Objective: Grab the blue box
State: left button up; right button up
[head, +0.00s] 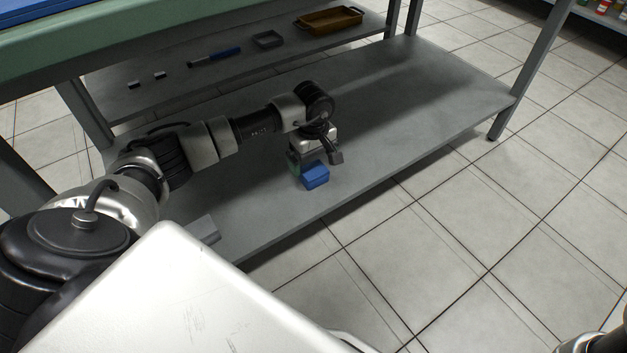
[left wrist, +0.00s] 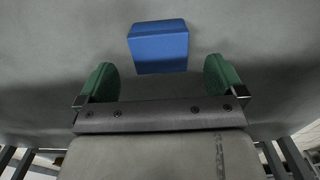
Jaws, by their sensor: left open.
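The blue box (head: 315,176) sits on the grey lower shelf (head: 420,95) of the workbench, near its front edge. My left gripper (head: 308,165) is above and just behind the box in the head view. In the left wrist view, the blue box (left wrist: 158,46) lies ahead of the two green-padded fingers of my left gripper (left wrist: 161,82), roughly centred between them. The fingers are wide apart with nothing between them. My right gripper does not show; only a bit of an arm is at the bottom right corner of the head view.
A brown tray (head: 330,20), a small grey tray (head: 268,40) and a blue-and-black tool (head: 215,57) lie at the back. A light grey block (head: 204,229) sits at the shelf's front left. The green-edged upper tabletop (head: 150,35) overhangs the left. The shelf's right side is clear.

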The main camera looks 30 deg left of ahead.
aim_at(314, 169)
pick_arm(q)
jog(key=shift+f+b, duration=0.55)
jog(key=shift+f, duration=0.05)
notch_tip(314, 169, down, 4)
jog(key=b, duration=0.3)
jog(key=shift+d+b, duration=0.1)
jog(key=shift+b, duration=0.2)
jog(key=c, duration=1)
jog(key=shift+r, duration=0.15)
